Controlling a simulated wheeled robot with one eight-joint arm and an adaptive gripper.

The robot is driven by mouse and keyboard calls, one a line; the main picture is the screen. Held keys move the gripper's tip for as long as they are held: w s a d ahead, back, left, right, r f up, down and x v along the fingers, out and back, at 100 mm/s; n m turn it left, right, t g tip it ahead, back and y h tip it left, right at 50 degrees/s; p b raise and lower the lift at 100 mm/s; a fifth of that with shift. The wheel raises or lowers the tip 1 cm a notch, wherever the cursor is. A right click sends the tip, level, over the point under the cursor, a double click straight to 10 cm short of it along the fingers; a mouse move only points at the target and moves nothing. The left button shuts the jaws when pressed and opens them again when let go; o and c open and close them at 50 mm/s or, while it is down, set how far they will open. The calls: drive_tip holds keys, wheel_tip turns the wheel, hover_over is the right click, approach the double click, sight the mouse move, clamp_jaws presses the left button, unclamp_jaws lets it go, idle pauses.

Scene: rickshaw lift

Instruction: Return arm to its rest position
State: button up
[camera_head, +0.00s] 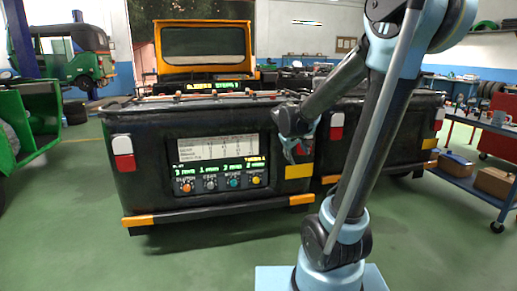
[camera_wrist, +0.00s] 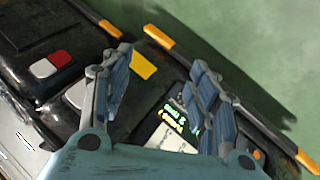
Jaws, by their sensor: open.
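My arm stands at the right of the head view, its upper links reaching out of the top of the picture. My gripper (camera_head: 297,152) hangs near the right side of the panel on the back of a black vehicle (camera_head: 150,190). In the wrist view my gripper (camera_wrist: 160,85) is open, with its two blue-grey fingers apart and nothing between them. The panel (camera_head: 222,163) carries a screen, green readouts and a row of coloured knobs. It also shows in the wrist view (camera_wrist: 172,128), partly hidden by the right finger.
Orange bumper strips (camera_head: 165,219) run along the vehicle's lower edge. A blue trolley (camera_head: 480,185) with boxes stands at the right. A green body part (camera_head: 30,120) is at the left, and a green rickshaw (camera_head: 75,55) behind. The green floor (camera_head: 200,265) in front is clear.

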drive_tip(key=s+d+f+m+g+y, duration=0.1)
drive_tip(key=s+f, duration=0.2)
drive_tip(key=s, duration=0.6)
drive_tip(key=s+f+m+g+y, duration=0.1)
drive_tip(key=s+f+m, duration=0.1)
drive_tip(key=s, duration=0.8)
drive_tip(key=s+d+f+m+g+y, duration=0.1)
drive_tip(key=s+f, duration=0.3)
drive_tip(key=s, duration=0.5)
drive_tip(key=shift+s+d+m+g+y, duration=0.4)
drive_tip(key=shift+m+g, duration=0.1)
drive_tip(key=shift+m, duration=0.1)
drive_tip(key=shift+w+f, duration=0.15)
drive_tip(key=shift+w, duration=0.3)
